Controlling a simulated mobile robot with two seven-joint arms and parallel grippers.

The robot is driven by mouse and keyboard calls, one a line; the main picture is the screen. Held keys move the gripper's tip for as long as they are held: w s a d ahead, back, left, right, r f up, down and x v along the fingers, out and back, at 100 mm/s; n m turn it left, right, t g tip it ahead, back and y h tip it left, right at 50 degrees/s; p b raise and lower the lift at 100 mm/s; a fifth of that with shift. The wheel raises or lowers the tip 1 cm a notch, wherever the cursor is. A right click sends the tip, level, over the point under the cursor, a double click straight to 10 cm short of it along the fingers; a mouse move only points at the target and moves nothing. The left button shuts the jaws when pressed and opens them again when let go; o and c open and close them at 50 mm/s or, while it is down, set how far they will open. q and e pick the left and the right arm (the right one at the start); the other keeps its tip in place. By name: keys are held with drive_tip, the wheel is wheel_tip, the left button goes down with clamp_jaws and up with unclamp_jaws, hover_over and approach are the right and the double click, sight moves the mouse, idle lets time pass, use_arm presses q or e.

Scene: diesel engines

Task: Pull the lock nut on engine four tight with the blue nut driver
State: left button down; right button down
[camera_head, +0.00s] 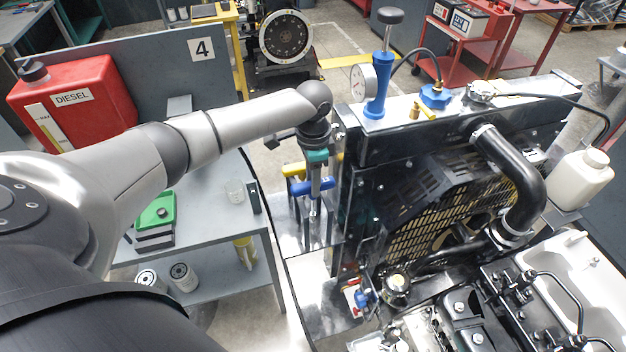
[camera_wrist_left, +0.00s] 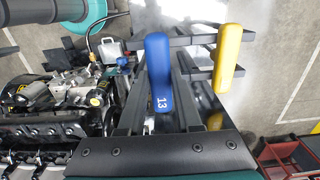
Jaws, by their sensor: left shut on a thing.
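The blue nut driver (camera_head: 301,188) stands at the left side of the radiator, beneath my left wrist. Its blue handle, marked 13, also shows in the left wrist view (camera_wrist_left: 160,75). My left gripper (camera_head: 316,200) points down and is shut on this handle. A yellow-handled driver (camera_head: 294,170) is beside it; it shows in the left wrist view (camera_wrist_left: 229,52) too, apart from my fingers. I cannot make out the lock nut. The driver's lower end is unclear. My right gripper is not in view.
A number 4 sign (camera_head: 202,49) is on the grey panel. The radiator (camera_head: 400,150) carries a blue pressure tester (camera_head: 378,90) and hoses. A red diesel can (camera_head: 75,105) stands at left.

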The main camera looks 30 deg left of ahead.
use_arm(q)
wheel_tip(320, 180, up, 13)
drive_tip(key=shift+f, duration=0.15)
idle(0.8)
idle(0.9)
